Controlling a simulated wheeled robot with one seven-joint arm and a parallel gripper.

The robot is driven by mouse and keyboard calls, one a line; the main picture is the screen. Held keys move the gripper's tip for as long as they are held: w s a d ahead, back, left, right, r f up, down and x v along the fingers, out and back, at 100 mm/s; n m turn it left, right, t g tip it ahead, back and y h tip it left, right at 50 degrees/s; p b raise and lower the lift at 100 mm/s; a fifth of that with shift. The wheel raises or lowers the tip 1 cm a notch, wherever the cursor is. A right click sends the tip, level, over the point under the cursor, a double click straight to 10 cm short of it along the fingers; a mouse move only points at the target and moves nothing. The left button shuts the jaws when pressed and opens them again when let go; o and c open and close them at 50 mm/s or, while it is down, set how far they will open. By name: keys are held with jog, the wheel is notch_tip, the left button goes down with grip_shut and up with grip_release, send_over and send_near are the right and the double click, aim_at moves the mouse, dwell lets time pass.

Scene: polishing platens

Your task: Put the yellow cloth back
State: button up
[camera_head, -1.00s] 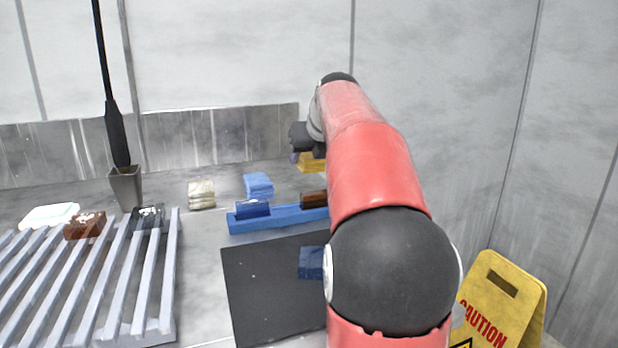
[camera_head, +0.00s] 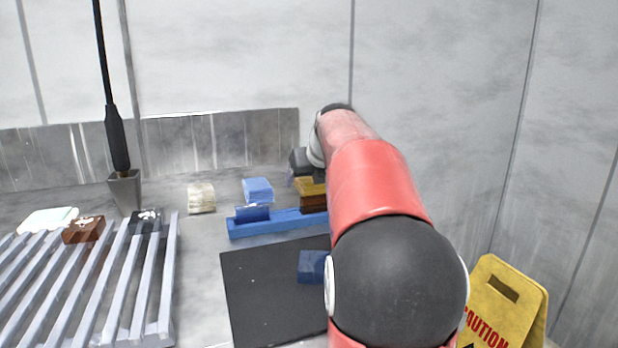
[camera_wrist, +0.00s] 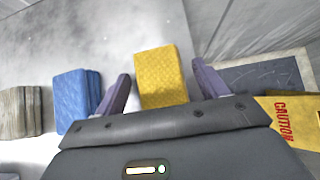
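The yellow cloth (camera_wrist: 162,78) is a folded block lying between my gripper's two fingers in the wrist view, with a narrow gap visible on each side. My gripper (camera_wrist: 160,75) is open around it. In the head view the yellow cloth (camera_head: 309,186) shows just below my gripper, behind the blue tray, partly hidden by the gripper and arm. It stands roughly in line with the folded blue cloth (camera_head: 258,190) and the beige cloth (camera_head: 201,198). The blue cloth (camera_wrist: 76,100) is to its left in the wrist view too.
A blue tray (camera_head: 272,225) holds a blue block and a brown block close in front of the cloths. A black mat (camera_head: 262,295) bears a dark blue block. A slatted rack (camera_head: 110,290) is at left. A yellow caution sign (camera_head: 505,300) stands at right.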

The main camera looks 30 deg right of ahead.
jog(key=shift+f, duration=0.1)
jog(key=shift+d+f+b, duration=0.1)
jog(key=shift+f+b, duration=0.05)
jog(key=shift+b, duration=0.5)
jog(key=v, duration=0.3)
jog(key=p+v, duration=0.1)
jog(key=v, duration=0.3)
jog(key=shift+w+a+r, duration=0.15)
jog(key=shift+a+r, duration=0.1)
jog(key=shift+r, duration=0.05)
jog(key=shift+s+a+r, duration=0.1)
jog(key=shift+s+r, duration=0.2)
